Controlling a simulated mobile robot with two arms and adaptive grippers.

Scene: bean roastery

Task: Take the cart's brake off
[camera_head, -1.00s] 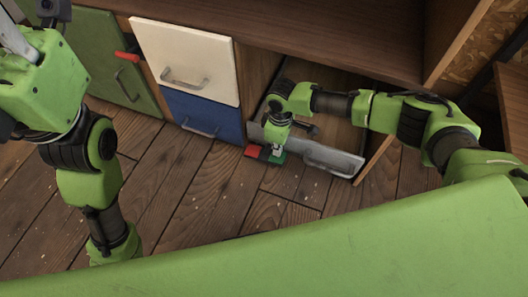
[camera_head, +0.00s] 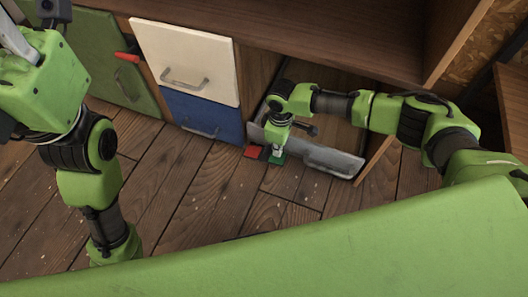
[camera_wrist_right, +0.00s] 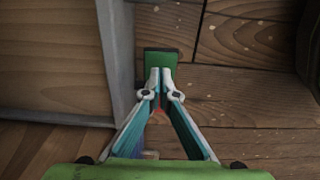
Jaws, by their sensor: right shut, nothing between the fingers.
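A two-coloured brake pedal lies low by the floor at the foot of a grey, handled front, which may be the cart's. Its red end (camera_head: 253,152) is on the left, its green end (camera_head: 278,159) on the right. My right gripper (camera_head: 277,149) points down, shut and empty, with its tips at the green end; contact is hard to judge. In the right wrist view the closed fingertips (camera_wrist_right: 160,72) overlap the green end (camera_wrist_right: 162,60), and a bit of red shows between the fingers.
The grey front (camera_head: 320,160) is beside my right gripper, under the wooden counter (camera_head: 300,35).

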